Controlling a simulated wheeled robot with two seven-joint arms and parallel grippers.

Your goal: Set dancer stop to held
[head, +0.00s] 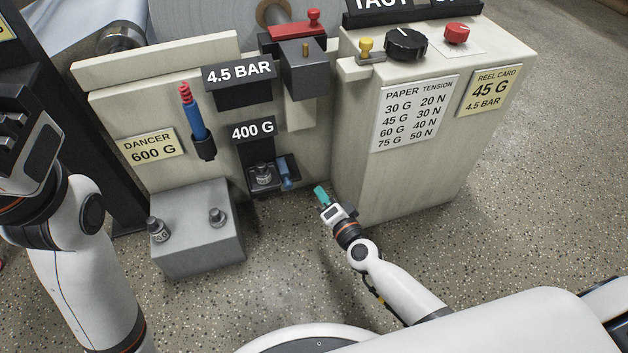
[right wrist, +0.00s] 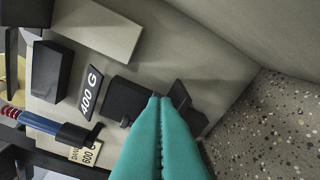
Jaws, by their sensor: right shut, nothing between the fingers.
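My right gripper (head: 321,194) has teal fingers, shut and empty, in front of the cream machine and low, just right of the 400 G station. In the right wrist view the closed fingertips (right wrist: 160,101) overlap the dark block under the 400 G plate; I cannot tell whether they touch it. A small blue lever (head: 285,183) sits on the right side of the dark weight holder (head: 257,158), beside a metal weight (head: 263,174). No part is labelled as the dancer stop.
A red-and-blue handle (head: 193,118) stands in a dark holder. A grey block (head: 197,232) carries two metal weights at lower left. The cabinet (head: 410,170) at right holds a black dial (head: 406,44) and a red knob (head: 456,33). The speckled floor is open at right.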

